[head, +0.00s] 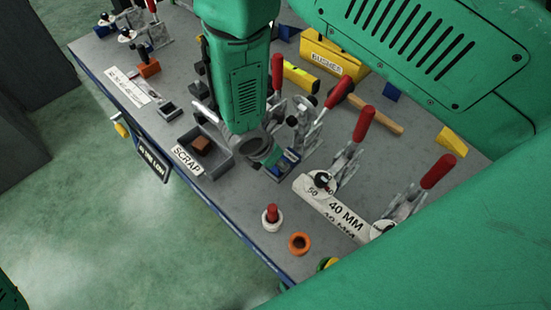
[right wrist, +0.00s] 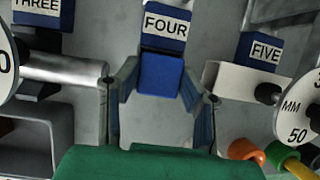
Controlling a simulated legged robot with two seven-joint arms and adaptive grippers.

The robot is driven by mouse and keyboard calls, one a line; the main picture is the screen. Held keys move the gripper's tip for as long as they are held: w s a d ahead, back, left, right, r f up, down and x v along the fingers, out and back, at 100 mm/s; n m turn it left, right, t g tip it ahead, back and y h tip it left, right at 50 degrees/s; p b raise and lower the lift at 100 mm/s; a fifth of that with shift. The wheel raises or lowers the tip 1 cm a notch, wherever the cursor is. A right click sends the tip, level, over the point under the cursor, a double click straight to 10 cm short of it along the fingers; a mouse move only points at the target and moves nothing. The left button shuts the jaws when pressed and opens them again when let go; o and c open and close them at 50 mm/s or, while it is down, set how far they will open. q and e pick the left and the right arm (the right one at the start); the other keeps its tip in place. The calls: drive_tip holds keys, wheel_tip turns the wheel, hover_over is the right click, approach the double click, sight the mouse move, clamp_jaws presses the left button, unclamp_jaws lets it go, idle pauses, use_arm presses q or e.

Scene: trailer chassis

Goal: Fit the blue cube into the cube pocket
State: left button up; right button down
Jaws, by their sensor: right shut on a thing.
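The blue cube (right wrist: 160,75) sits between the fingers of my right gripper (right wrist: 158,88) in the right wrist view. The gripper is shut on it. The cube is right in front of a blue block with a white FOUR label (right wrist: 165,25); I cannot tell whether they touch. In the head view my right gripper (head: 278,162) is low over the bench beside small blue parts (head: 288,161), largely hidden by my arm. I cannot make out a cube pocket or whether the cube is in one. My left gripper is not in view.
The grey bench (head: 235,200) holds a scrap tray (head: 216,160) left of my gripper and red-handled clamps (head: 362,125) right. A 40 MM plate (head: 340,212), a red-topped peg (head: 271,215) and an orange ring (head: 299,243) stand near the front edge. Blocks labelled THREE (right wrist: 40,12) and FIVE (right wrist: 262,50) flank FOUR.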

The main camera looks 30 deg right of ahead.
drive_tip(key=shift+f+b, duration=0.5)
drive_tip(key=shift+f, duration=0.2)
drive_tip(key=c, duration=1)
unclamp_jaws()
drive_tip(key=shift+a+r, duration=0.1)
drive_tip(key=shift+r, duration=0.1)
drive_tip(key=s+a, duration=0.1)
drive_tip(key=a, duration=0.3)
drive_tip(key=s+a, duration=0.1)
drive_tip(key=a, duration=0.3)
drive_tip(key=s+a, duration=0.1)
drive_tip(key=a, duration=0.3)
drive_tip(key=shift+r, duration=0.3)
